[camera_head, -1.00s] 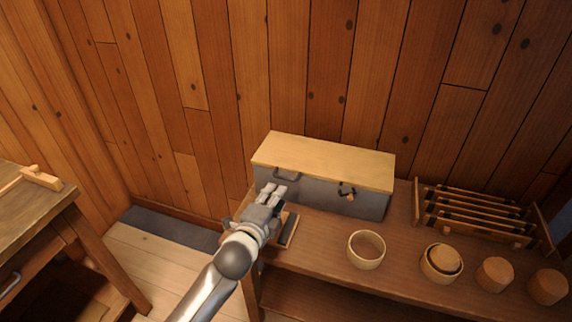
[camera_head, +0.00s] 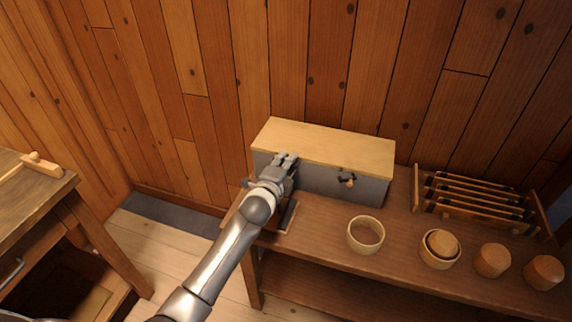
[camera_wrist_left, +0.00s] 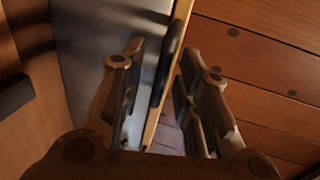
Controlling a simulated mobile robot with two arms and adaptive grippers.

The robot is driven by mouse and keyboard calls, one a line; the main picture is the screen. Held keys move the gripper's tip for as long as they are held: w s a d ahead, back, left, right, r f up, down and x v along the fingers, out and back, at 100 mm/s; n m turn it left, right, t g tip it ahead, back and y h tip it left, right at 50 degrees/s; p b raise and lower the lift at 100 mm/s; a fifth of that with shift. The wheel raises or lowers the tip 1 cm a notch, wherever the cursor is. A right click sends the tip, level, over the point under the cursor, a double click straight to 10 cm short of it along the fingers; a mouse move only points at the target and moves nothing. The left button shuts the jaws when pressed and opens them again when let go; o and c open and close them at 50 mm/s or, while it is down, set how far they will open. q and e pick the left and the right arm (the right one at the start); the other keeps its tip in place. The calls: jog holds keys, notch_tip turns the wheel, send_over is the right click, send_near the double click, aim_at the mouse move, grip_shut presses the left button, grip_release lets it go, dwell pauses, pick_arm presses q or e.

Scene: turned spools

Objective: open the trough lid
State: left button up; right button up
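The trough is a grey box (camera_head: 330,185) with a pale wooden lid (camera_head: 325,142), and the lid lies shut on it. My left gripper (camera_head: 287,160) is at the left part of the trough's front, by the lid's front edge. In the left wrist view its two fingers (camera_wrist_left: 163,55) are apart, with a dark handle (camera_wrist_left: 172,58) and the lid's pale edge (camera_wrist_left: 153,122) between them. I cannot tell if the fingers touch the handle. The gripper hides this handle in the head view. My right gripper is not in view.
A dark clasp (camera_head: 347,179) hangs on the trough's front. On the bench (camera_head: 312,236) stand a pale ring-shaped bowl (camera_head: 365,235), several turned wooden pieces (camera_head: 492,260) and a slatted rack (camera_head: 475,200). A plank wall (camera_head: 330,60) is close behind. Another table (camera_head: 40,195) stands at left.

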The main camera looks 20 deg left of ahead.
pick_arm(q)
jog(key=shift+w, duration=0.15)
grip_shut()
dwell(0.4)
